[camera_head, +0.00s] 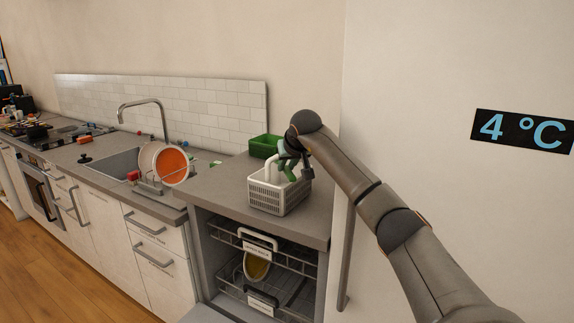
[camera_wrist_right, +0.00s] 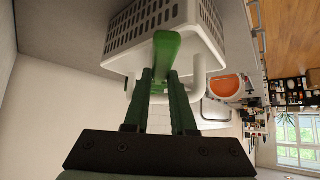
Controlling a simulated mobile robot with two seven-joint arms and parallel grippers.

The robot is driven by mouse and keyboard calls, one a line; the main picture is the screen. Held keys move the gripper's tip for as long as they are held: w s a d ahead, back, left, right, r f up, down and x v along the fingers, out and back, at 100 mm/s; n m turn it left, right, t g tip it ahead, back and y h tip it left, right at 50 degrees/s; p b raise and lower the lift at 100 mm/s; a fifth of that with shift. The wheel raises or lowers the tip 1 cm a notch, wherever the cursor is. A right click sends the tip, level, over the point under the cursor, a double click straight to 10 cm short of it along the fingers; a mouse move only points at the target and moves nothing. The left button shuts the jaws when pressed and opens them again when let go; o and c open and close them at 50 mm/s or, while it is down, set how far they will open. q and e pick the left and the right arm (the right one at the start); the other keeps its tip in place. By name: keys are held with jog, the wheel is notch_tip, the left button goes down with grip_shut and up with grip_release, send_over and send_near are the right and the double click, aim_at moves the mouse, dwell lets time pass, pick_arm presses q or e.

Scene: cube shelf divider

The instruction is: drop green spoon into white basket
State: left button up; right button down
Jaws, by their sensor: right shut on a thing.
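The white basket (camera_head: 277,203) stands on the grey counter near its right end, with a raised handle. Its slotted wall (camera_wrist_right: 150,20) fills the top of the right wrist view. My right gripper (camera_head: 285,168) is right at the basket's top, by the handle. In the right wrist view, its fingers (camera_wrist_right: 160,82) are shut on the green spoon (camera_wrist_right: 167,46), whose near end shows between the tips against the basket. The rest of the spoon is hidden. In the head view, spoon and green fingers are hard to tell apart. My left gripper is not in view.
A green crate (camera_head: 264,146) stands behind the basket. A dish rack (camera_head: 152,187) with an orange-centred bowl (camera_head: 174,166) stands by the sink. Below the counter is an open dishwasher rack (camera_head: 290,265).

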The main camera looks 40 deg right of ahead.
jog(key=shift+f, duration=0.1)
jog(key=shift+f, duration=0.35)
jog(key=shift+f, duration=0.15)
jog(key=c, duration=0.7)
grip_release()
jog(key=shift+c, duration=0.2)
